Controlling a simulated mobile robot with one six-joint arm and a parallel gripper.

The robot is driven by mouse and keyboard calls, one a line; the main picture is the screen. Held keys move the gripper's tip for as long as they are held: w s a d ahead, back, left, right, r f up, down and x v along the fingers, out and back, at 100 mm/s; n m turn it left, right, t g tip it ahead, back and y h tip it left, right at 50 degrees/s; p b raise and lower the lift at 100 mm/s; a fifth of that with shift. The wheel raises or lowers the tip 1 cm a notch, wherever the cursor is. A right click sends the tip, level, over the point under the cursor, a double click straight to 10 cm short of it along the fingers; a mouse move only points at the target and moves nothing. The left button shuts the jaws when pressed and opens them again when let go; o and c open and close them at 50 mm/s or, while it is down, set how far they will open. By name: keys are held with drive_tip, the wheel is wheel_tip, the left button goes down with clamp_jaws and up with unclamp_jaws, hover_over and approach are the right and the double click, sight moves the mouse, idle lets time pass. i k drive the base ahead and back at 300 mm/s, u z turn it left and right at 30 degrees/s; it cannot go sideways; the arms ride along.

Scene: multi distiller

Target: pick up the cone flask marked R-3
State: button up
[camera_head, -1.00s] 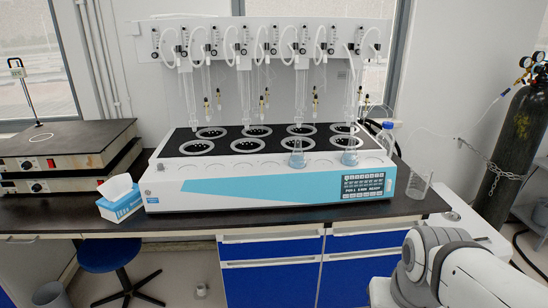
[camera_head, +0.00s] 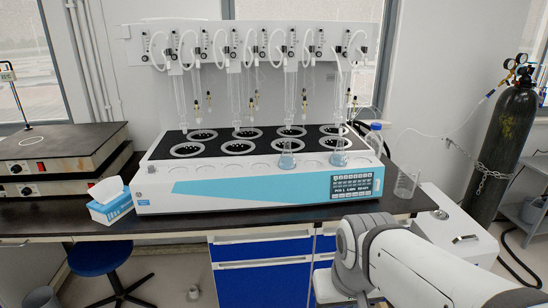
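Two small clear flasks with bluish contents stand on the front ledge of the white and blue distiller (camera_head: 255,188). One flask (camera_head: 287,158) is near the middle right, the other flask (camera_head: 338,155) is further right, above the display. Their labels are too small to read, so I cannot tell which is marked R-3. My arm shows at the lower right, in front of the bench and well apart from the flasks. My gripper is outside the picture.
An empty beaker (camera_head: 406,184) stands at the bench's right end, and a clear bottle (camera_head: 374,138) behind the distiller's right end. A tissue box (camera_head: 110,201) and hot plates (camera_head: 62,155) are on the left. Glass tubes hang above the distiller. A gas cylinder (camera_head: 505,150) stands right.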

sight(287, 161)
drive_tip(key=i, duration=0.95)
drive_tip(key=u, duration=0.05)
